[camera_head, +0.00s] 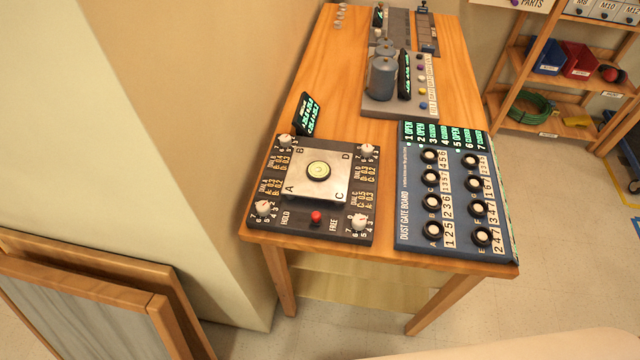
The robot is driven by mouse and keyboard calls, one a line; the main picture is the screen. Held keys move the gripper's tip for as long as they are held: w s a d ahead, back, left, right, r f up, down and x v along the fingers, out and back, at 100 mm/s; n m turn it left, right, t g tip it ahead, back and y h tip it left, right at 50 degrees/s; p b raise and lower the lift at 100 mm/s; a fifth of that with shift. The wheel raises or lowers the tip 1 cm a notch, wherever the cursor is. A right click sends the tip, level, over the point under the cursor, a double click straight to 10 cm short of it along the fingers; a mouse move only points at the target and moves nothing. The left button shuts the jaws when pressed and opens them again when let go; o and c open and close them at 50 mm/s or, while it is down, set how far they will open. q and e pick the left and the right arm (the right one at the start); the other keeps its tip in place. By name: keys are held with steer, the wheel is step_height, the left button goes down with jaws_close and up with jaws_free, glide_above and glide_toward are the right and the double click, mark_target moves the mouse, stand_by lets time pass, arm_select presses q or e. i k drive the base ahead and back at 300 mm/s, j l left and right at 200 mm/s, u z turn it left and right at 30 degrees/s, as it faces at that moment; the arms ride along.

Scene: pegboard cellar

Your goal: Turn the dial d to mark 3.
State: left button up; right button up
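A dark panel (337,233) lies on the near left part of the wooden table. A square metal plate on it carries the letters A, B, C and D at its corners and a round yellow-green disc (318,170) in the middle. White knobs stand at the panel's corners. The knob by the letter D (367,151) is at the upper right, and its pointer setting is too small to read. A red knob (316,217) sits at the front between the words HOLD and FREE. Neither of my grippers is in view.
A blue dust gate board (404,228) with several black-rimmed round buttons lies right of the panel. A small tilted display (307,114) stands behind the panel. A grey unit with blue cylinders (381,78) stands farther back. A wall borders the table's left side; floor is open at right.

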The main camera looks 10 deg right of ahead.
mark_target(366, 151)
steer(key=k+l+u, duration=0.15)
steer(key=l+u, duration=0.2)
steer(key=k+l+u, duration=0.15)
steer(key=l+u, duration=0.25)
steer(key=k+l+u, duration=0.2)
steer(key=u, duration=0.15)
